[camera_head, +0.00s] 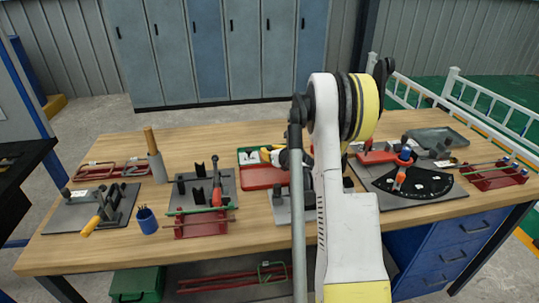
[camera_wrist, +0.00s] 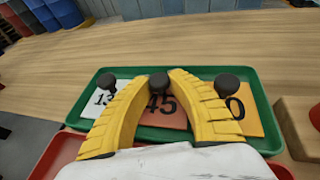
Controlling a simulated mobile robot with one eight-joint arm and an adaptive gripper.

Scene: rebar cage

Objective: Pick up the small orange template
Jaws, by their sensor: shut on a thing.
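The small orange template (camera_wrist: 165,118), marked 45, is in the middle of a green tray (camera_wrist: 262,88) in the wrist view, with a black knob on top. The yellow fingers of my gripper (camera_wrist: 159,80) are shut on that knob from both sides and cover parts of the plate's edges. I cannot tell whether the plate is raised off the tray floor. A white template (camera_wrist: 103,98) is to its left and a yellow one (camera_wrist: 250,122) to its right, each with a black knob. In the head view, my arm partly hides the tray (camera_head: 241,157).
A red tray (camera_wrist: 62,150) lies on the near side of the green one. A wooden block (camera_wrist: 297,125) is close on the right. In the head view, a black fan-shaped plate (camera_head: 430,183) is right of my arm, and fixtures (camera_head: 200,190) are left. The bench's back strip is clear.

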